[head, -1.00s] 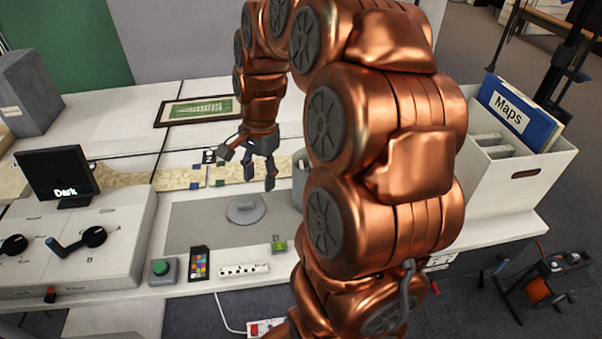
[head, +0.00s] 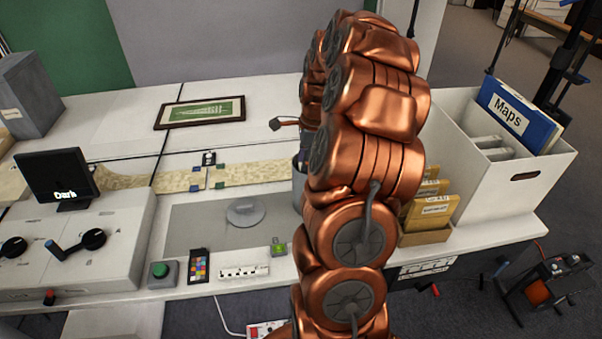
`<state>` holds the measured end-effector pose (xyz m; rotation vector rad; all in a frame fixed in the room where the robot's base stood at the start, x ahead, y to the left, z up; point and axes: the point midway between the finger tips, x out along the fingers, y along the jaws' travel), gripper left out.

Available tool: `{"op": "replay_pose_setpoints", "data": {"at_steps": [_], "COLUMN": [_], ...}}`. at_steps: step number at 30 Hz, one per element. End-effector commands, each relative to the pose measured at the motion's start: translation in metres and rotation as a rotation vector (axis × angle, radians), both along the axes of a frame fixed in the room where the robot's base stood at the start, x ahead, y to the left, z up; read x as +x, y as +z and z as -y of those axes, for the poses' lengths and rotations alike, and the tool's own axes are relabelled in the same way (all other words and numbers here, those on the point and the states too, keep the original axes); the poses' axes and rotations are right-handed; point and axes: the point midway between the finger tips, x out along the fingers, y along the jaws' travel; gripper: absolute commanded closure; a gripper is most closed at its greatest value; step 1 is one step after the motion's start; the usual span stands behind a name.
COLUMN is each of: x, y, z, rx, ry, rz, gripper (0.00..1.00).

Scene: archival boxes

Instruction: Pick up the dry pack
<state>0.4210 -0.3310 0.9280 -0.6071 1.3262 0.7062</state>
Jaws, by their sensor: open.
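I cannot make out for sure which thing is the dry pack. Several tan packs (head: 432,208) with labels too small to read stand in a shallow cardboard tray (head: 425,237), right of my arm. My gripper (head: 301,160) is mostly hidden behind my copper arm. Only a dark sliver of it shows at the arm's left edge, above a grey cup (head: 298,188), and a small block on a stalk sticks out to the left. I see nothing held in it. It is left of the tan packs and apart from them, as far as shows.
A white box (head: 510,190) with a blue Maps binder (head: 517,112) stands at the right. A grey mat (head: 190,225) bears a round grey disc (head: 245,211). A screen (head: 57,177) reading Dark and knobs are at the left. A framed green picture (head: 200,112) lies at the back.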

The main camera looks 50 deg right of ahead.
Motion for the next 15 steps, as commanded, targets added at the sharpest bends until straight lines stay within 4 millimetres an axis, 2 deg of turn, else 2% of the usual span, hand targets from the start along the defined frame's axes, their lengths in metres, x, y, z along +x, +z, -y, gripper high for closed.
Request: {"op": "replay_pose_setpoints", "data": {"at_steps": [5,12,15], "x": [0.002,0.007,0.007], "y": [-0.014,-0.044,-0.048], "z": [-0.004,-0.006,-0.007], "rx": [0.005,0.001,0.001], "ry": [0.001,0.001,0.001], "rz": [-0.005,-0.001,-0.001], "gripper": [0.52,0.52,0.52]}}
